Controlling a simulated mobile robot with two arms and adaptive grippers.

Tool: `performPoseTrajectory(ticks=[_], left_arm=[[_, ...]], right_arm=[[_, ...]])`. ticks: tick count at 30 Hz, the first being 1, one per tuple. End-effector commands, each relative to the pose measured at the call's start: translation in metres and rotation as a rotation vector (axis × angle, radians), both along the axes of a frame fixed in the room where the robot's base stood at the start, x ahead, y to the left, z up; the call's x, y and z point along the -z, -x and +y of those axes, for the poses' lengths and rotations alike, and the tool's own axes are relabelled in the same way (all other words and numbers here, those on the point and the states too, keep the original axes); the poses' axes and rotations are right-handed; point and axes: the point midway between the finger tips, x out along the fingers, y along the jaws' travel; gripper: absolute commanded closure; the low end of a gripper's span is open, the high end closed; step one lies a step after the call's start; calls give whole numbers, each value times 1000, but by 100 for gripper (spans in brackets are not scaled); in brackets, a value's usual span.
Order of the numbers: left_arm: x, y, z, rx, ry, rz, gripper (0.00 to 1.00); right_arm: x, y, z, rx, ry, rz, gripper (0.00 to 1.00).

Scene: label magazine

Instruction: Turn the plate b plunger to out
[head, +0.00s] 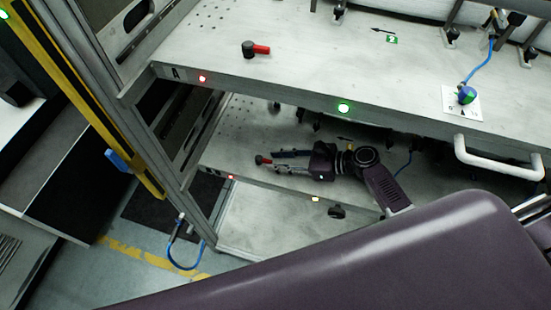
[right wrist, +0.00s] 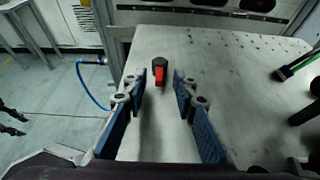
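The plunger on the lower plate (head: 263,160), which I take as plate b, is a black knob with a red handle. In the right wrist view the plunger (right wrist: 160,73) stands ahead, its red handle pointing toward the camera. My right gripper (head: 276,162) reaches in from the right over the lower plate, its fingertips close to the plunger. In the right wrist view the right gripper (right wrist: 160,86) is open and empty, with blue-padded fingers on either side of the line to the plunger. Whether the fingertips flank the knob, I cannot tell. My left gripper is not in view.
The upper plate (head: 300,60), marked A, overhangs the lower one and carries a similar red-handled plunger (head: 256,49). A white handle (head: 495,163) sticks out at its front right. A blue hose (head: 180,262) hangs by the frame at left. Dark clamps (right wrist: 290,70) stand at right in the wrist view.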

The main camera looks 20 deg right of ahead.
Motion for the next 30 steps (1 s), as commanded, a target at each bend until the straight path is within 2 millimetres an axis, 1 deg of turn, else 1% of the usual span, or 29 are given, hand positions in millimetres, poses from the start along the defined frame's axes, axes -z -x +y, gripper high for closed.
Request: performPoseTrajectory(ticks=[3,11,18,26,30], left_arm=[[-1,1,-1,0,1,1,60],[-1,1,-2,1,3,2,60],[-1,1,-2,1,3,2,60],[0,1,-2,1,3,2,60],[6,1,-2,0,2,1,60]], right_arm=[[2,-4,6,0,0,-1,74],[3,-4,7,-1,2,-1,74],[3,-4,6,-2,2,-1,100],[3,-4,6,-5,2,-1,100],[5,-6,5,-31,3,-3,100]])
